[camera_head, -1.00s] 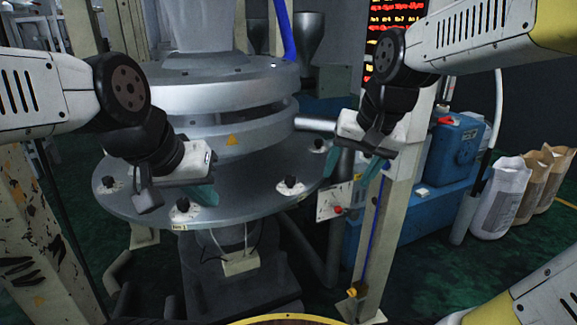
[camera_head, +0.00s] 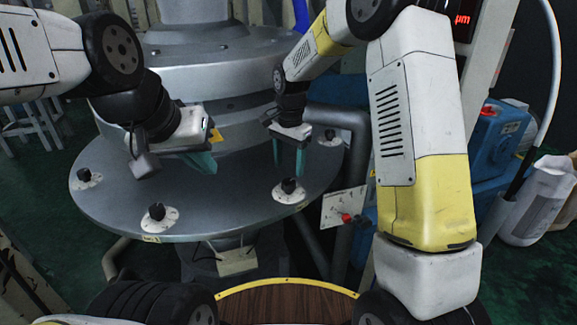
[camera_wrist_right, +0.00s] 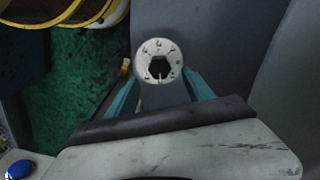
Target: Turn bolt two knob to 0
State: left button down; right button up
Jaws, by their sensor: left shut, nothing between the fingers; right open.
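A round grey flange (camera_head: 222,215) carries several black knobs on white dials. One knob (camera_head: 288,186) is at its front right, directly below my right gripper (camera_head: 289,168). That gripper is open and points down, its teal fingers just above the knob. In the right wrist view, the white dial (camera_wrist_right: 159,46) with its dark knob (camera_wrist_right: 159,68) appears between the open fingers (camera_wrist_right: 162,88). I cannot read the dial setting, and no bolt two label is legible. My left gripper (camera_head: 204,161) is shut and empty, above the flange and right of the front-left knob (camera_head: 156,211).
Other knobs sit at the flange's left edge (camera_head: 83,175) and right edge (camera_head: 330,136). A white panel with a red button (camera_head: 345,207) hangs to the right, below the flange. A blue machine (camera_head: 500,135) stands farther right.

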aim_at(289, 181)
notch_tip(289, 181, down, 6)
jog(key=shift+r, duration=0.15)
grip_shut()
dwell(0.3)
